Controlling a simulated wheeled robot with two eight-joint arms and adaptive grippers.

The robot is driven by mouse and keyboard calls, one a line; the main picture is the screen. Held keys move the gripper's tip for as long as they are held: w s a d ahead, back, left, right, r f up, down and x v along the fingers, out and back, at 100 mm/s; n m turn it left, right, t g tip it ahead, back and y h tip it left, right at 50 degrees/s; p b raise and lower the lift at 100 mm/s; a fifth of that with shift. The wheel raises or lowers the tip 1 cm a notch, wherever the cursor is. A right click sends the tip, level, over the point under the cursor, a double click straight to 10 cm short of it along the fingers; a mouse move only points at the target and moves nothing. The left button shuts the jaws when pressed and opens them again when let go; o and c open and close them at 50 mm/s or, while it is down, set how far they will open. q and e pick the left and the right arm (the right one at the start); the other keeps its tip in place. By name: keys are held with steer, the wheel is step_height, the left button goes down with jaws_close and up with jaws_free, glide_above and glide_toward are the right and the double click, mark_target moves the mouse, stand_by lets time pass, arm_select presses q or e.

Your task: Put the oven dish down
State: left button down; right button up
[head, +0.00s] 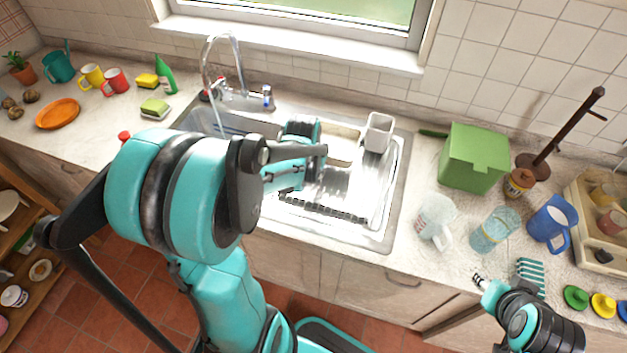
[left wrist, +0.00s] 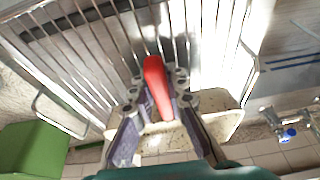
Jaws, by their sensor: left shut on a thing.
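A speckled cream piece (left wrist: 205,118) with a rounded corner lies behind the fingers. In the head view, my left arm hides most of the gripper (head: 318,172) and what it holds. My right gripper (head: 479,281) is small at the counter's front edge; its opening is unclear.
The sink unit (head: 377,236) has a tap (head: 240,70) at the back and a pale holder (head: 379,131) on the right.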

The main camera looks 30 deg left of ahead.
mark_target(313, 185)
arm_select(q)
steer(key=shift+a+f, duration=0.3)
steer(key=shift+f, duration=0.05)
step_height(313, 185, down, 4)
steer(key=shift+w+r+b, duration=0.1)
steer(key=shift+b, duration=0.7)
steer(key=shift+r, duration=0.1)
